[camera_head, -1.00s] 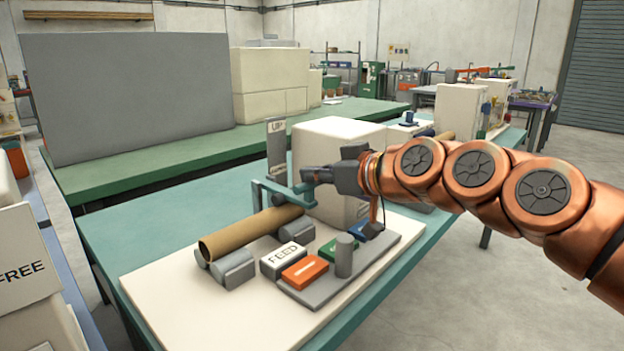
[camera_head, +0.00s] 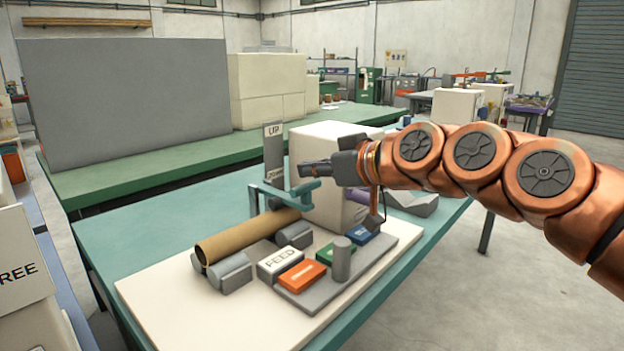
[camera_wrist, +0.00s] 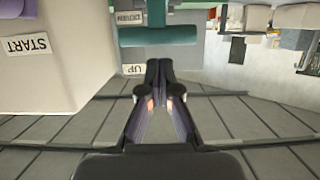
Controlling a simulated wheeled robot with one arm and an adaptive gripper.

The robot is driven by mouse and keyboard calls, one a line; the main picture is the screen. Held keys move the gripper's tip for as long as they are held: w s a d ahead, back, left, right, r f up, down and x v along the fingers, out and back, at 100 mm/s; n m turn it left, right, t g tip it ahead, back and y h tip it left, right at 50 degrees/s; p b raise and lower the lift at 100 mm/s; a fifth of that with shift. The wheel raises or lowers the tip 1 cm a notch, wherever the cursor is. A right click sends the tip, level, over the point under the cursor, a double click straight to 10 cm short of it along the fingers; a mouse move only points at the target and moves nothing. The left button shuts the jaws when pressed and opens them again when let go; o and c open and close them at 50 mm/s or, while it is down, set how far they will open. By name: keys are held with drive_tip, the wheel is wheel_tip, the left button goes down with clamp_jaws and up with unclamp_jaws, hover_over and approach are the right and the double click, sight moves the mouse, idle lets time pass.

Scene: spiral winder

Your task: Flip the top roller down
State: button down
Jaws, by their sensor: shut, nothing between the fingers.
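The top roller's teal lever frame (camera_head: 262,194) sits over the far end of a brown cardboard tube (camera_head: 245,236). Its crossbar ends in a teal handle (camera_head: 305,188). A grey upright post (camera_head: 273,150) beside it reads UP at its top; a lower label is partly hidden. My gripper (camera_head: 303,168) is shut and empty, just above the handle in the head view. In the wrist view, my fingertips (camera_wrist: 160,64) point at the teal bar (camera_wrist: 158,36) with a small gap in the picture. UP and DOWN labels flank the bar there. The roller itself is mostly hidden.
A cream box (camera_head: 325,145) stands right behind my gripper. Grey support rollers (camera_head: 231,272) hold the tube. A white FEED block (camera_head: 281,263), an orange button (camera_head: 302,275) and a grey peg (camera_head: 342,259) sit at the front. The cream base plate (camera_head: 180,305) is clear at front left.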

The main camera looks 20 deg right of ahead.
wheel_tip(320, 180, up, 8)
idle(0.4)
drive_tip(key=shift+w, duration=0.1)
